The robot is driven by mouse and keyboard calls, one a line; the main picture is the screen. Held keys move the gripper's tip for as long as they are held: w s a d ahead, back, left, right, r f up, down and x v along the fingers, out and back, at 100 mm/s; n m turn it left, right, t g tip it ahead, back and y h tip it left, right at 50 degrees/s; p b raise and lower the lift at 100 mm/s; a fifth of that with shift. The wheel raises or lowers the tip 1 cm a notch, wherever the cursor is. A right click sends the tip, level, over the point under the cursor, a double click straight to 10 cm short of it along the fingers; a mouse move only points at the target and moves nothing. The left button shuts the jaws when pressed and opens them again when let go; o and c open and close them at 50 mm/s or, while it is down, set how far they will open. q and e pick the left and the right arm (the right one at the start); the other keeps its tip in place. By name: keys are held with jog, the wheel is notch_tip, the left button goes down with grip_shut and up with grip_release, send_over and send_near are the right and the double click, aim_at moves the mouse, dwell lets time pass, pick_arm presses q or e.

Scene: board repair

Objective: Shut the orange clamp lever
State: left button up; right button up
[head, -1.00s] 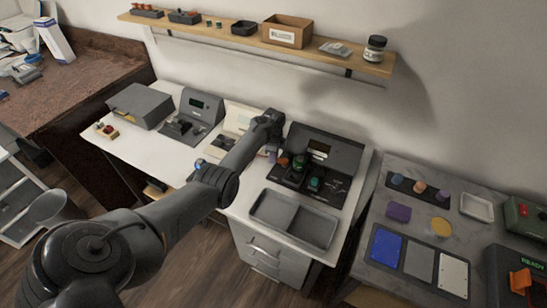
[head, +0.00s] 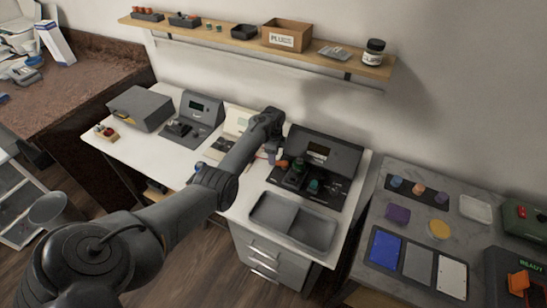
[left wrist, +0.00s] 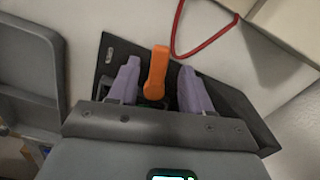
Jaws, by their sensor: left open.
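The orange clamp lever (left wrist: 157,72) shows in the left wrist view, standing out over a dark plate (left wrist: 105,62). My left gripper (left wrist: 158,88) is open, with one purple finger on each side of the lever. There are gaps between the lever and both fingers at this angle, and the lever's lower end is partly hidden. In the head view, my left gripper (head: 271,153) is at the left side of the dark bench device (head: 325,152), and a small orange part (head: 283,163) shows beside it. My right gripper is not in view.
A grey two-part tray (head: 293,222) lies in front of the device. A red cable (left wrist: 206,52) curves near the lever in the left wrist view. A shelf (head: 210,32) runs along the wall above. A second table (head: 360,240) with coloured pads stands to the right.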

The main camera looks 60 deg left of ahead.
pick_arm(q)
notch_tip(320, 180, up, 9)
jog(key=p, duration=0.1)
jog(key=shift+f, duration=0.2)
dwell(0.5)
